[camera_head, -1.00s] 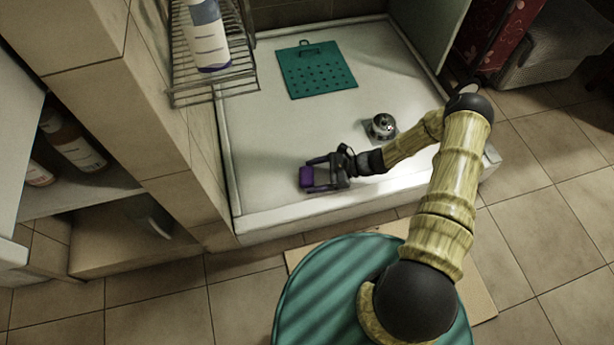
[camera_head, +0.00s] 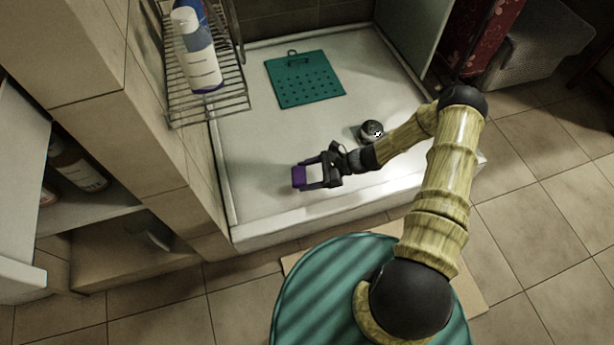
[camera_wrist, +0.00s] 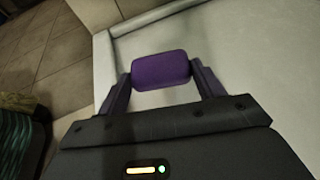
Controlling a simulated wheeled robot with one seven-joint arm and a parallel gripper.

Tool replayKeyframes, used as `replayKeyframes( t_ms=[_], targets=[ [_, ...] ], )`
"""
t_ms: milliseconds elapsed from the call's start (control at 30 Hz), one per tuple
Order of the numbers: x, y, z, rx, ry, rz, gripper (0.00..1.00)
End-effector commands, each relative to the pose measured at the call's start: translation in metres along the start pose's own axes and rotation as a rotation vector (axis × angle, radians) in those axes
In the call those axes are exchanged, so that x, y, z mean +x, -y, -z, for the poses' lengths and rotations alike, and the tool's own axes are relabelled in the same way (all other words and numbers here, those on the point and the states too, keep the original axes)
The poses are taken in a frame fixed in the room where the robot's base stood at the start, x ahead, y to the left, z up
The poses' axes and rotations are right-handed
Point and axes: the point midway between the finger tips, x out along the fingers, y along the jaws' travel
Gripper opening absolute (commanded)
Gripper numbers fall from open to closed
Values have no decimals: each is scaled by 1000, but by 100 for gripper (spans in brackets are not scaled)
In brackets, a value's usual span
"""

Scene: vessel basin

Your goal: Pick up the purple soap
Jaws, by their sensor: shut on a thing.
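The purple soap (camera_head: 298,177) is a small rounded block at the front left of the white shower basin. In the wrist view the soap (camera_wrist: 161,71) sits between the two fingers, with a finger against each end. My gripper (camera_head: 308,176) is shut on it, and the fingers also show in the wrist view (camera_wrist: 160,82). The gripper and soap look over the basin floor; the height above it is hard to tell.
The white basin (camera_head: 270,205) has a raised front rim. A teal perforated mat (camera_head: 305,82) lies at the back. A round metal drain piece (camera_head: 370,132) is near my forearm. A wire rack (camera_head: 205,100) with a white bottle (camera_head: 197,55) hangs at the left wall.

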Motion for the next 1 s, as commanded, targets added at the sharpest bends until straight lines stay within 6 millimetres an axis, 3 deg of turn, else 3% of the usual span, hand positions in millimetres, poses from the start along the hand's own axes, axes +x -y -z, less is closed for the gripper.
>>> replayKeyframes(
  t_ms=[33, 100, 300, 1000],
  targets=[
    [-7, 0, -16, -1, 0, 1, 44],
    [-11, 0, -25, -2, -1, 1, 44],
    [-18, 0, -42, -1, -1, 0, 44],
    [-20, 0, -47, 1, 1, 4, 44]
  ],
)
